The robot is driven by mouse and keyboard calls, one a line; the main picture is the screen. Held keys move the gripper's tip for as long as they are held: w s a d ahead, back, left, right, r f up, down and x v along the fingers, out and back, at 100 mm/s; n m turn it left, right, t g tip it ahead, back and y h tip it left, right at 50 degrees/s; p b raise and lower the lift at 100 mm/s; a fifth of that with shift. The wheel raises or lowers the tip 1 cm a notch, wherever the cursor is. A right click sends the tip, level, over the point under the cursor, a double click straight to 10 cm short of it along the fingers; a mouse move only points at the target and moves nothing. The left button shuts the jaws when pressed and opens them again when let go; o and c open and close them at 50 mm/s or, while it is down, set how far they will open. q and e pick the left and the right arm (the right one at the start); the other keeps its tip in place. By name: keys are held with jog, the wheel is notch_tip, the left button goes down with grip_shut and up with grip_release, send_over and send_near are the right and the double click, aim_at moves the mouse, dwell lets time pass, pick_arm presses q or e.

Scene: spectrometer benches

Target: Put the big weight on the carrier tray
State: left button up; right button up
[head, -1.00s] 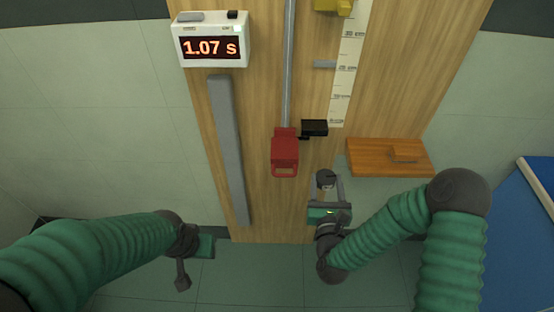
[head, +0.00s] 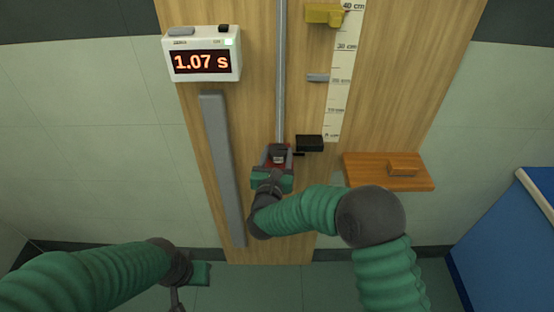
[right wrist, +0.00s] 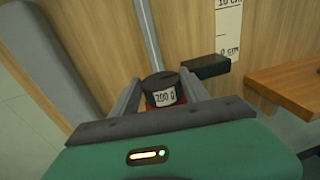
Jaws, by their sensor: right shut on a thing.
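The big weight (right wrist: 163,89), a dark cylinder with a white "200 g" label, is between the two fingers of my right gripper (head: 277,155), which is shut on it. In the head view the weight (head: 279,155) shows small between the fingers, in front of the red carrier tray (head: 289,157) at the lower end of the grey rail. The gripper covers most of the tray; a bit of red shows under the weight in the right wrist view. I cannot tell whether weight and tray touch. My left gripper (head: 180,290) hangs low at the left, its fingers partly cut off.
A black block (head: 310,142) sticks out right of the tray, under the ruler (head: 344,70). A wooden shelf (head: 360,178) with a small block is further right. A grey bar (head: 222,165) runs at the left, below the timer (head: 202,55) reading 1.07 s. A yellow block (head: 323,14) is higher up.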

aim_at(278, 162)
jog(key=f, duration=0.3)
jog(key=shift+w+d+f+p, duration=0.3)
jog(key=shift+d, duration=0.05)
jog(key=o, duration=1.3)
jog(key=shift+a, duration=0.15)
jog(key=shift+o, duration=1.3)
jog(key=shift+a, duration=0.1)
jog(key=shift+s, duration=0.1)
